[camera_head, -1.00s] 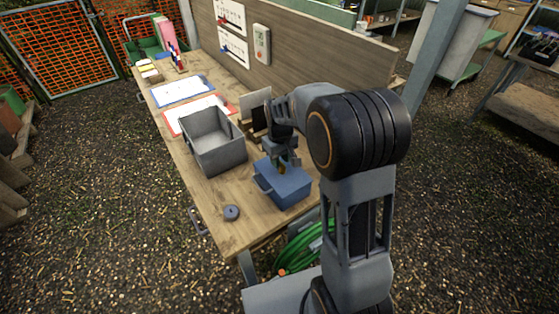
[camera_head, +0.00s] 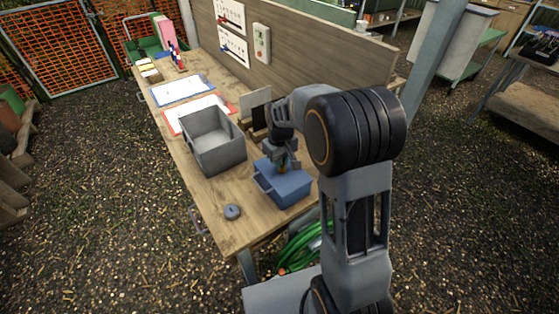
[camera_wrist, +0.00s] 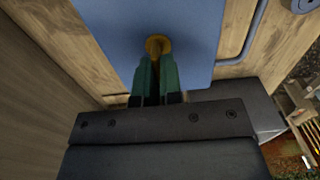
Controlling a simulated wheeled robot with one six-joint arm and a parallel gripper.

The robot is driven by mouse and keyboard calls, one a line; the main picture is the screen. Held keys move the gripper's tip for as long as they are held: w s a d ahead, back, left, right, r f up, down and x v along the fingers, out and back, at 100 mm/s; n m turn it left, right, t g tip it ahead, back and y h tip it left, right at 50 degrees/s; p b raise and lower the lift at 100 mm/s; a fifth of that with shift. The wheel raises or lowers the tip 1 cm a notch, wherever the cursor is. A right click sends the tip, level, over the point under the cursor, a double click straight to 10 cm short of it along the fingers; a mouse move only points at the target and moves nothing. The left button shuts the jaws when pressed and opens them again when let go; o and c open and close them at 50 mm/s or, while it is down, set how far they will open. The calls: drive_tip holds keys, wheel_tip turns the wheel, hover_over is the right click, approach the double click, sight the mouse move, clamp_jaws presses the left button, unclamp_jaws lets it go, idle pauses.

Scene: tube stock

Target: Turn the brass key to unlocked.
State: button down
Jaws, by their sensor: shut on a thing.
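The brass key (camera_wrist: 157,44) shows in the wrist view as a yellow round shape on the top of the blue box (camera_wrist: 200,30). My gripper (camera_wrist: 156,68) is over the box with its green fingertips close together on the key. The blue box also stands at the near end of the bench in the head view (camera_head: 290,188), with a handle on its left side. In the head view my gripper (camera_head: 283,165) points down at the box top and mostly hides the key. Which way the key is turned cannot be told.
An open grey bin (camera_head: 230,157) stands behind and left of the box on the wooden bench (camera_head: 215,205). A small dark round object (camera_head: 232,212) lies near the front edge. Clipboards (camera_head: 183,90) lie farther back. A wooden panel (camera_head: 320,65) runs along the back.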

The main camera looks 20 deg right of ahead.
drive_tip(key=shift+m, duration=0.3)
drive_tip(key=m, duration=0.3)
drive_tip(key=shift+d+m+b, duration=0.2)
drive_tip(key=shift+m+b, duration=0.15)
drive_tip(key=shift+m, duration=0.05)
drive_tip(key=m, duration=0.4)
drive_tip(key=shift+d+m, duration=0.2)
drive_tip(key=shift+m, duration=0.1)
drive_tip(key=m, duration=0.2)
drive_tip(key=m+b, duration=0.1)
drive_tip(key=m, duration=0.1)
drive_tip(key=shift+s+d, duration=0.15)
drive_tip(key=shift+d, duration=0.05)
drive_tip(key=shift+s+d+m, duration=0.1)
drive_tip(key=shift+s+m, duration=0.1)
drive_tip(key=shift+m, duration=2.2)
drive_tip(key=c, duration=1.3)
unclamp_jaws()
drive_tip(key=shift+r, duration=0.1)
